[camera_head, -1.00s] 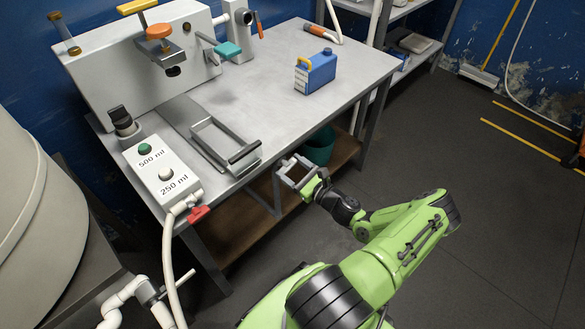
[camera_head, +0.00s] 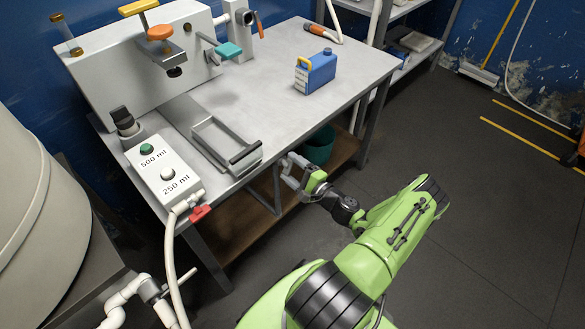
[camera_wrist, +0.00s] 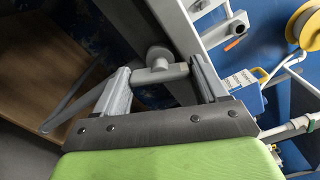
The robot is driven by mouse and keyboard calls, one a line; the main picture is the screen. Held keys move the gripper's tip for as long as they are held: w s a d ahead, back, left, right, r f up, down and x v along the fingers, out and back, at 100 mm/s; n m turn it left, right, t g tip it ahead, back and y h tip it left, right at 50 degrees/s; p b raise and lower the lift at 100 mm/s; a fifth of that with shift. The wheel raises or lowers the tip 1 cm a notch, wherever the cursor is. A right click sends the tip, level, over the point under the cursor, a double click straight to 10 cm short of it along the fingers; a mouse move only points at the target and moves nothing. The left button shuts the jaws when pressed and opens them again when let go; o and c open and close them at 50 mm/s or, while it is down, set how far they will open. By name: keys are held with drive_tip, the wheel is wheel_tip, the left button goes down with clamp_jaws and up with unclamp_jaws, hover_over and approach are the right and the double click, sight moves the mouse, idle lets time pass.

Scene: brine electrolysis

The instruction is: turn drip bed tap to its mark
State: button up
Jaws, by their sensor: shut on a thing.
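My gripper (camera_wrist: 163,78) has its two fingers on either side of a short grey bar with a round hub, which looks like the drip bed tap (camera_wrist: 159,66). The jaws are shut on it. In the head view my gripper (camera_head: 294,172) is at the table's front edge, right of a grey tray with a bar handle (camera_head: 203,142). The tap itself is too small to make out there. I cannot make out its mark in either view.
The grey table (camera_head: 345,65) carries a blue jug (camera_head: 317,74) and a white button box marked 500 ml and 250 ml (camera_head: 180,189). A red tap (camera_head: 201,213) sits at its near corner. A teal bin (camera_head: 319,147) stands below.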

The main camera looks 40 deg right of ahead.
drive_tip(key=n, duration=0.5)
drive_tip(key=shift+n+p, duration=0.3)
drive_tip(key=n, duration=0.5)
drive_tip(key=shift+p, duration=0.4)
drive_tip(key=n+p, duration=0.1)
drive_tip(key=n, duration=0.4)
drive_tip(key=shift+f+n, duration=0.1)
drive_tip(key=shift+n, duration=0.3)
drive_tip(key=n+p, duration=0.2)
drive_tip(key=n, duration=0.3)
drive_tip(key=shift+n, duration=0.3)
drive_tip(key=o, duration=1.1)
drive_tip(key=shift+c, duration=0.2)
